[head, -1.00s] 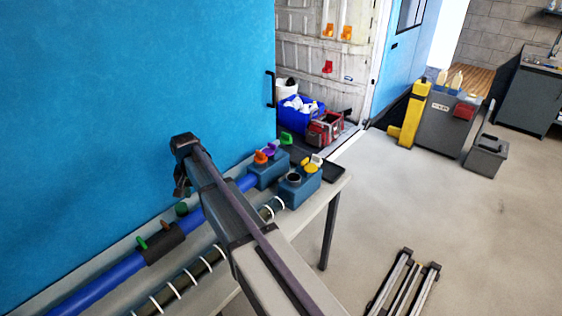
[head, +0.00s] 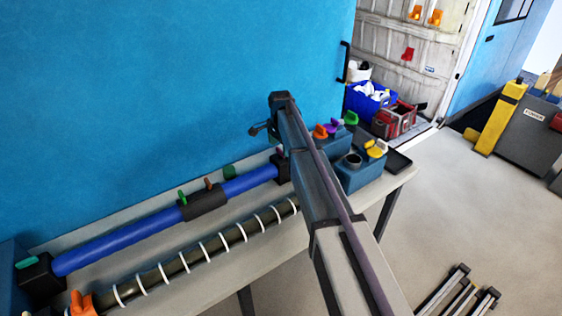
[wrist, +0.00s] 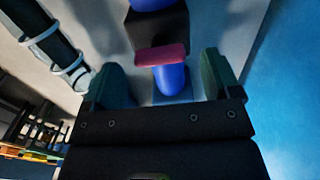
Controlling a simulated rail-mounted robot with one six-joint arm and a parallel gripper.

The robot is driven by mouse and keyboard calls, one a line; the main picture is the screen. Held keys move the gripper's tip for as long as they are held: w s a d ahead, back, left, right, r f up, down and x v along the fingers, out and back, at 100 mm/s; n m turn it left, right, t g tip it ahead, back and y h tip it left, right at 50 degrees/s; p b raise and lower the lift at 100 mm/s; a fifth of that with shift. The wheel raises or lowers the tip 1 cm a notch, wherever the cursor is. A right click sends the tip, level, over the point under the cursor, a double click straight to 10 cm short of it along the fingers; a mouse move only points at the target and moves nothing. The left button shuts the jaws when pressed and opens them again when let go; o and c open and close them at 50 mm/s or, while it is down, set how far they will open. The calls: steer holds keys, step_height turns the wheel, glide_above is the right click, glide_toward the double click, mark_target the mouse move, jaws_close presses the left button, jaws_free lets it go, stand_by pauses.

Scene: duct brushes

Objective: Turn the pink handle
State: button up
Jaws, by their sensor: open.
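In the wrist view a flat pink handle (wrist: 162,55) lies across the blue pipe (wrist: 171,80), just beside a black block. My gripper (wrist: 163,75) is open and empty. Its two dark green fingers stand on either side of the blue pipe, and the handle shows between and a little beyond their tips. I cannot tell the depth between them. In the head view my gripper (head: 264,130) is small and dark at the end of my arm, beside the blue wall. The pink handle is mostly hidden behind the arm there.
Small green and brown handles (head: 195,193) stand on a dark collar on the pipe. A ringed dark hose (head: 208,246) runs in front. Blue boxes (head: 359,175) with several coloured handles stand to the right. The blue wall (head: 170,80) stands close behind the bench.

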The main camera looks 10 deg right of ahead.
step_height(320, 180, down, 2)
steer(key=shift+f+b, duration=0.1)
steer(key=shift+b, duration=0.3)
steer(key=shift+r, duration=0.2)
steer(key=shift+c, duration=0.5)
steer(key=c, duration=0.8)
